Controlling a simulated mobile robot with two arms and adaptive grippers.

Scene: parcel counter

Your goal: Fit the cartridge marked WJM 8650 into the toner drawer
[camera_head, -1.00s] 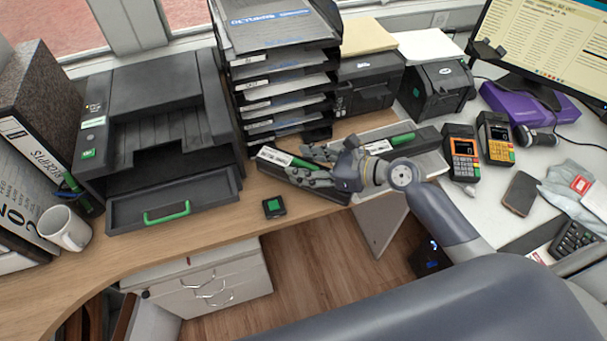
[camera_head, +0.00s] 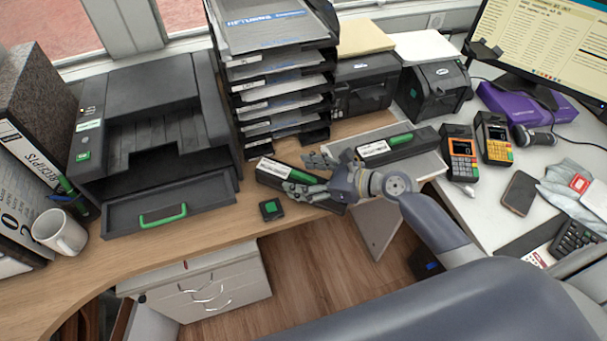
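The black printer at the left has its toner drawer (camera_head: 115,217) pulled open, with a green handle on its front. One black cartridge (camera_head: 273,176) with a white label lies on the wooden counter in the middle. Another black cartridge (camera_head: 425,143) with a white label and a green grip lies behind and to the right. The label writing is too small to read, so I cannot tell which is WJM 8650. My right gripper (camera_head: 301,174) is open over the middle cartridge, its fingers apart; it hides part of that cartridge. My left gripper is not in view.
A small black block with a green top (camera_head: 271,209) lies in front of the middle cartridge. A stack of trays (camera_head: 285,105) stands behind. A mug (camera_head: 62,232) and binders are at the left. Card terminals (camera_head: 462,155) are at the right. The counter between drawer and block is clear.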

